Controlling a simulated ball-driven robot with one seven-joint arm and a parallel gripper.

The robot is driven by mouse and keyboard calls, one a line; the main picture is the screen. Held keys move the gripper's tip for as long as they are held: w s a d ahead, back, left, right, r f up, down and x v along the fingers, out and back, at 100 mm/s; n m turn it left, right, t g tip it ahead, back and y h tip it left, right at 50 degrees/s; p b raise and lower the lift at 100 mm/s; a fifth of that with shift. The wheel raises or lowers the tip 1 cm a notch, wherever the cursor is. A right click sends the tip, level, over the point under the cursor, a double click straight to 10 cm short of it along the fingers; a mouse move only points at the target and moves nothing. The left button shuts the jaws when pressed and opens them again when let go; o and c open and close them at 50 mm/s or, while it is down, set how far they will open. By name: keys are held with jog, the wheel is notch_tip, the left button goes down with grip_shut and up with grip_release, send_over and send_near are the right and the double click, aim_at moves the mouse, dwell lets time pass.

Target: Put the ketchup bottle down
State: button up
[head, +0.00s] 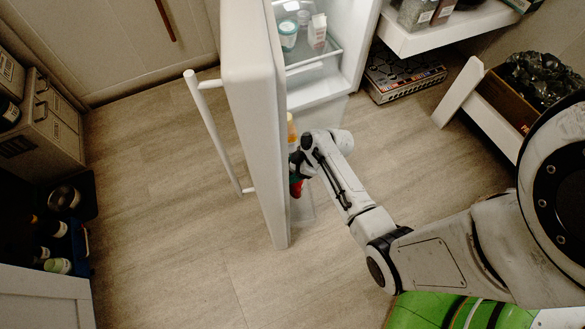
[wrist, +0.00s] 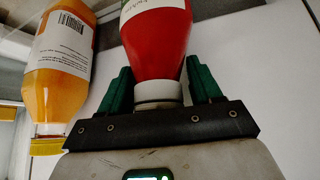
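The ketchup bottle (wrist: 157,42) is red with a white cap and part of a label showing. It is between the green fingers of my gripper (wrist: 160,82) in the wrist view, and they meet its sides near the cap end. In the head view my gripper (head: 298,166) is at the inner side of the open fridge door, with a bit of the red ketchup bottle (head: 296,187) showing below it. Most of the bottle is hidden there, and I cannot tell whether its base touches a shelf.
An orange bottle with a yellow cap (wrist: 60,65) stands close beside the ketchup. The open fridge door (head: 255,110) has a long handle. A fridge shelf (head: 318,58) holds a tub and a carton. The floor left of the door is clear.

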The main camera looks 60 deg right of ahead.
jog(key=shift+o, duration=1.3)
jog(key=shift+s+r, duration=0.1)
jog(key=shift+r, duration=0.25)
jog(key=p+v, duration=0.5)
jog(key=v, duration=0.6)
jog(key=shift+r, duration=0.25)
jog(key=shift+s+d, duration=0.1)
jog(key=shift+s, duration=0.05)
